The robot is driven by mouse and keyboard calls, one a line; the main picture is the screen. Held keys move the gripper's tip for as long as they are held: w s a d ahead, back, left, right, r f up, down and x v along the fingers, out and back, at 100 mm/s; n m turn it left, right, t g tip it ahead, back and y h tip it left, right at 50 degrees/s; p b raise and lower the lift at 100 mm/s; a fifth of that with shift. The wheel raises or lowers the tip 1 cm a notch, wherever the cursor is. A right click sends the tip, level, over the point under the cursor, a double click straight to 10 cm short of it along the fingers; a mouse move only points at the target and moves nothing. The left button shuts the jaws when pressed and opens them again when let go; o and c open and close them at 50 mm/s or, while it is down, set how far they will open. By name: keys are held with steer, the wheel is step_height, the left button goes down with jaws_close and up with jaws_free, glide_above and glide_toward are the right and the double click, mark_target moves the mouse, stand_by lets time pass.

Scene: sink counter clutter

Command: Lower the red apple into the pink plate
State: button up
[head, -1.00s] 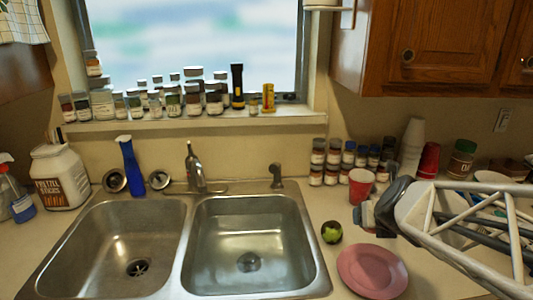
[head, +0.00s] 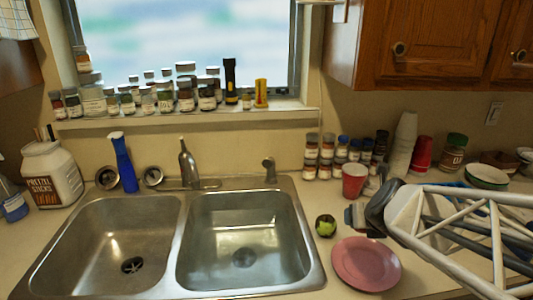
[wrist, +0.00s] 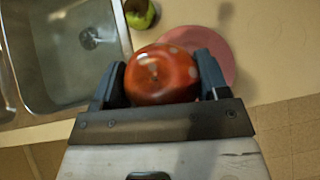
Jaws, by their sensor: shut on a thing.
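The red apple (wrist: 160,75) is held between the two fingers of my gripper (wrist: 161,68) in the wrist view. My gripper (head: 362,217) shows from the side in the head view; the apple cannot be made out there. The round pink plate (head: 366,264) lies on the counter right of the sink, empty in the head view. In the wrist view the plate (wrist: 222,50) shows behind the apple, partly covered by the apple and the right finger. The apple appears to be above the counter; its exact height over the plate is unclear.
A green apple (head: 325,226) sits between the sink (head: 245,240) and the plate. A red cup (head: 354,181) stands behind my gripper, near several spice jars (head: 325,158). White stacked cups (head: 402,142) and bowls (head: 487,177) stand further right.

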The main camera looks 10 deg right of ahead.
step_height(320, 180, down, 8)
steer(key=shift+f, duration=0.2)
stand_by(0.8)
steer(key=shift+w+d, duration=0.2)
steer(key=shift+w, duration=0.15)
stand_by(0.4)
glide_above(352, 266)
steer(key=shift+f, duration=2.35)
stand_by(3.5)
